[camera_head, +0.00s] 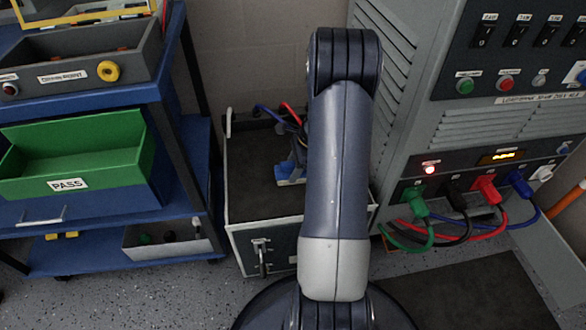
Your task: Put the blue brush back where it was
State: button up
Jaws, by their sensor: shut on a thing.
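The blue brush (287,173) shows as a small blue block with a paler lower edge, just left of my arm and over the dark top of the grey case. My gripper (296,154) is mostly hidden behind my own arm. Only a dark part of it shows, directly above the brush, and it is shut on the brush. I cannot tell whether the brush touches the case top.
The grey case (247,187) stands on the floor, with blue and red leads (290,113) at its back. A blue cart (105,212) with a green PASS bin (75,163) is at left. A grey cabinet (402,150) with plugged cables is at right.

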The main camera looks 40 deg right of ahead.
jog(key=o, duration=1)
jog(key=shift+c, duration=0.2)
jog(key=p+v, duration=0.4)
jog(key=v, duration=0.8)
jog(key=shift+p, duration=0.35)
